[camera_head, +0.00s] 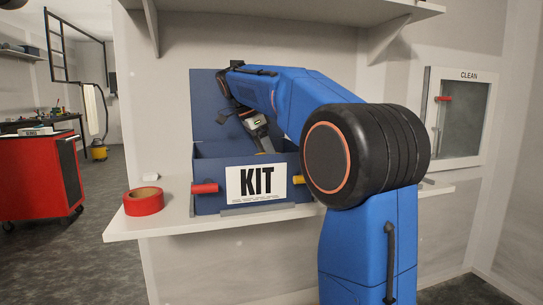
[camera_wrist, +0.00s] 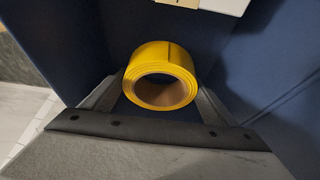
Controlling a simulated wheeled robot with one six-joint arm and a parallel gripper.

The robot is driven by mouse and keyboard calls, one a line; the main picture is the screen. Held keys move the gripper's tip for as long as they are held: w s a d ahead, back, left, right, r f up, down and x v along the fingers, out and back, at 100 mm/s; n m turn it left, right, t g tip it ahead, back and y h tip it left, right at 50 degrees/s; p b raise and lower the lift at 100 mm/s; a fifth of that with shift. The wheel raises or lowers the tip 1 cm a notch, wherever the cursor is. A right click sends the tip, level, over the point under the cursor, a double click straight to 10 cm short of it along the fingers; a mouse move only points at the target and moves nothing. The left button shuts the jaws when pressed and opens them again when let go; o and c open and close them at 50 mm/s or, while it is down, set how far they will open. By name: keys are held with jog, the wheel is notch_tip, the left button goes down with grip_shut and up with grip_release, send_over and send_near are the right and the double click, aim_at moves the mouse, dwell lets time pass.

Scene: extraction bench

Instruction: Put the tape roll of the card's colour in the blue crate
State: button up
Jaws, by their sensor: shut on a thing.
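My gripper (camera_wrist: 158,98) is shut on a yellow tape roll (camera_wrist: 160,58), with a grey finger on either side of it in the wrist view. Dark blue walls surround the roll there. In the head view my gripper's wrist (camera_head: 258,135) reaches down behind the front wall of the blue crate (camera_head: 209,170), marked KIT, whose lid stands open. A red tape roll (camera_head: 144,201) lies on the shelf left of the crate. I cannot identify the colour card for sure.
The shelf (camera_head: 175,220) is clear between the red roll and the crate. A red and a yellow peg stick out of the crate's front. A cabinet marked CLEAN (camera_head: 460,115) hangs at right.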

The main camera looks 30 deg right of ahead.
jog(key=shift+f, duration=2.75)
jog(key=shift+f, duration=0.55)
jog(key=o, duration=1.2)
jog(key=v, duration=1.7)
jog(key=shift+r, duration=0.15)
